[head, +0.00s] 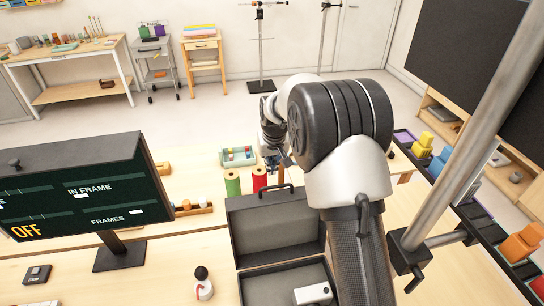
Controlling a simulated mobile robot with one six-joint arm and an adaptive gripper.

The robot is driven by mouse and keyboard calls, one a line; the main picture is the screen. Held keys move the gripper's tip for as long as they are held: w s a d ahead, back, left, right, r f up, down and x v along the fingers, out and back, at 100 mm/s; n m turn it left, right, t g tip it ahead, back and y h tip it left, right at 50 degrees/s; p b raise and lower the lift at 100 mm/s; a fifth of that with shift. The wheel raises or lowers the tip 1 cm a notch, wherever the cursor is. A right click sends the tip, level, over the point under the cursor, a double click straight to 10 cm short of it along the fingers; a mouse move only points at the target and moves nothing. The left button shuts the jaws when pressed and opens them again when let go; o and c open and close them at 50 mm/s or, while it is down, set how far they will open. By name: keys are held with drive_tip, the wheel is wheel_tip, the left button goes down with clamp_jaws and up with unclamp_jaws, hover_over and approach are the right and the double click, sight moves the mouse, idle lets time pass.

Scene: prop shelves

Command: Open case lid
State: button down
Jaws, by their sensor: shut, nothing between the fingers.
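A dark grey case (243,294) stands on the wooden table at the lower middle. Its lid (270,226) is raised, with the grey inner face showing and a black handle (262,191) at its upper edge. A white object (313,293) lies in the case's base. My gripper (272,163) is beyond the lid, just above and behind the handle, shut and empty. It is small in view, and my arm hides part of it and the lid's right side. I cannot tell whether it touches the lid.
A green spool (232,183) and a red spool (259,179) stand behind the lid. A pale green tray (238,157) is farther back. A dark display board (80,190) stands left, and a white-and-red bottle (203,284) left of the case. A metal pole (480,130) rises right.

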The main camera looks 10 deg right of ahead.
drive_tip(key=shift+s+f, duration=0.2)
drive_tip(key=shift+s, duration=1.65)
drive_tip(key=shift+s, duration=0.1)
drive_tip(key=s+r+t+b, duration=0.2)
drive_tip(key=s+b, duration=0.5)
drive_tip(key=s, duration=0.5)
drive_tip(key=shift+r+t+b, duration=0.35)
drive_tip(key=shift+r+t, duration=0.05)
drive_tip(key=shift+r, duration=0.05)
drive_tip(key=shift+s+r, duration=0.1)
